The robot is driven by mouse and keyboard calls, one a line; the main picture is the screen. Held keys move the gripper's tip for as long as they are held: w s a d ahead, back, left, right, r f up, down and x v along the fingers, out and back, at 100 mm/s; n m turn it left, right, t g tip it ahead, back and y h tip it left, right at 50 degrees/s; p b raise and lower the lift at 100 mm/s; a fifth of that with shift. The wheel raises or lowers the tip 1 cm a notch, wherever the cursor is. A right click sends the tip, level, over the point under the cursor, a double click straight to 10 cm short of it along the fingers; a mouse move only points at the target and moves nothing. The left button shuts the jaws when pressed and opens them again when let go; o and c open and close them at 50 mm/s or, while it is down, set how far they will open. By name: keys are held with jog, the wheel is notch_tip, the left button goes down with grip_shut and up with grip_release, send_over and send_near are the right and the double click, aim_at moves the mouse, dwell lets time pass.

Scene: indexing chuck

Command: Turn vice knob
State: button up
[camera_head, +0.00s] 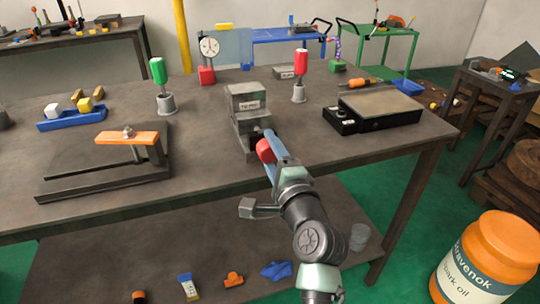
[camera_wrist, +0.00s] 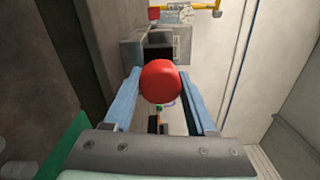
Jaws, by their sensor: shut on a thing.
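The vice (camera_head: 247,112) is a grey stepped metal block near the middle of the workbench, and it also shows ahead in the wrist view (camera_wrist: 130,50). Its red knob (camera_head: 265,150) faces the front edge of the bench. In the wrist view the round red knob (camera_wrist: 160,81) sits between the two blue fingers. My gripper (camera_head: 273,153) is at the knob from the front. In the wrist view my gripper (camera_wrist: 161,90) has a finger on each side of the knob, shut on it. The knob's shaft is hidden behind it.
On the workbench (camera_head: 215,165), a black plate device (camera_head: 375,108) stands to the right and a clamp with an orange bar (camera_head: 125,137) to the left. Red (camera_head: 300,65) and green (camera_head: 157,72) handled tools stand nearby. An orange oil drum (camera_head: 485,260) is at lower right.

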jog(key=n+b, duration=0.3)
jog(key=n, duration=0.3)
jog(key=shift+f+n, duration=0.1)
jog(key=shift+n, duration=0.2)
jog(key=n+b, duration=0.3)
jog(key=n, duration=0.2)
jog(key=shift+a, duration=0.1)
jog(key=n+b, duration=0.3)
jog(key=n, duration=0.3)
jog(key=n+b, duration=0.3)
jog(key=n, duration=0.2)
jog(key=n+b, duration=0.3)
jog(key=n, duration=0.2)
jog(key=shift+a+n, duration=0.1)
jog(key=shift+n, duration=0.3)
jog(key=n+b, duration=0.3)
jog(key=n, duration=0.2)
jog(key=n+b, duration=0.2)
jog(key=n, duration=0.3)
jog(key=n+b, duration=0.1)
jog(key=n, duration=0.4)
jog(key=shift+b, duration=0.3)
